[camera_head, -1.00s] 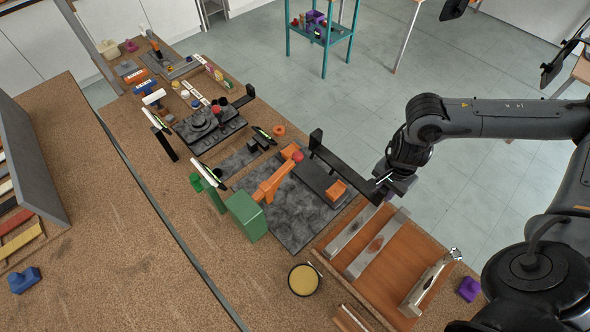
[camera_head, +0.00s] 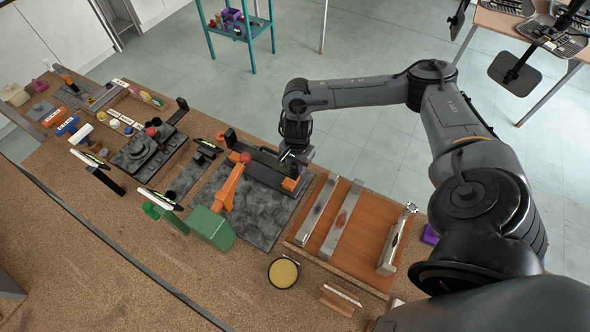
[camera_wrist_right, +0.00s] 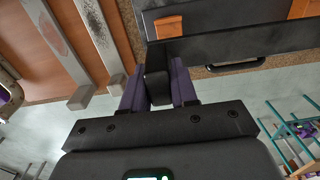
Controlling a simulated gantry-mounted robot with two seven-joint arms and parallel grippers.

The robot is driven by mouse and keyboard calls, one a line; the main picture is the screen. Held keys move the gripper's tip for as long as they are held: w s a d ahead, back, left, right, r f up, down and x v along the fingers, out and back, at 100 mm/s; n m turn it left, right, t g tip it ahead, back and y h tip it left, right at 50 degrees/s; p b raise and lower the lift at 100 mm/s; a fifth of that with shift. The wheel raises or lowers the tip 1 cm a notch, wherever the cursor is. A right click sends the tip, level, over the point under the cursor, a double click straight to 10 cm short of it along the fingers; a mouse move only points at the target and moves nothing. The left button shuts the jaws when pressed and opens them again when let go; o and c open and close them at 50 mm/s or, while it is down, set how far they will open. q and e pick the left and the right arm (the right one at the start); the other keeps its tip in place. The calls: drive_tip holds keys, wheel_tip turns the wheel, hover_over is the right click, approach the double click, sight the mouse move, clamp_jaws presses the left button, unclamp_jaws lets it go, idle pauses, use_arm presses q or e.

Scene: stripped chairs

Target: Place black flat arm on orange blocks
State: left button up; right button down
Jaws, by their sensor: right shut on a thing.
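The black flat arm (camera_head: 262,156) is a long dark bar with an upturned far end. It also shows in the right wrist view (camera_wrist_right: 235,44). My right gripper (camera_head: 293,160) is shut on its near end; the purple fingers (camera_wrist_right: 158,88) show in the wrist view. One orange block (camera_head: 290,184) is just below the gripper. In the wrist view, that block (camera_wrist_right: 168,27) and a second orange block (camera_wrist_right: 303,10) lie on a dark piece beyond the bar. I cannot tell whether the bar touches them. My left gripper is not in view.
A dark grey slab (camera_head: 248,212) lies below, with an orange arm-like part (camera_head: 230,185) and a green block (camera_head: 212,228) near it. A wooden board with metal strips (camera_head: 343,215) is to the right.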

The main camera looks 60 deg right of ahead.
drive_tip(key=shift+w+f, duration=0.15)
drive_tip(key=shift+w, duration=0.15)
drive_tip(key=shift+f+p, duration=0.35)
drive_tip(key=shift+f, duration=1.65)
drive_tip(key=shift+f, duration=0.1)
drive_tip(key=c, duration=0.9)
unclamp_jaws()
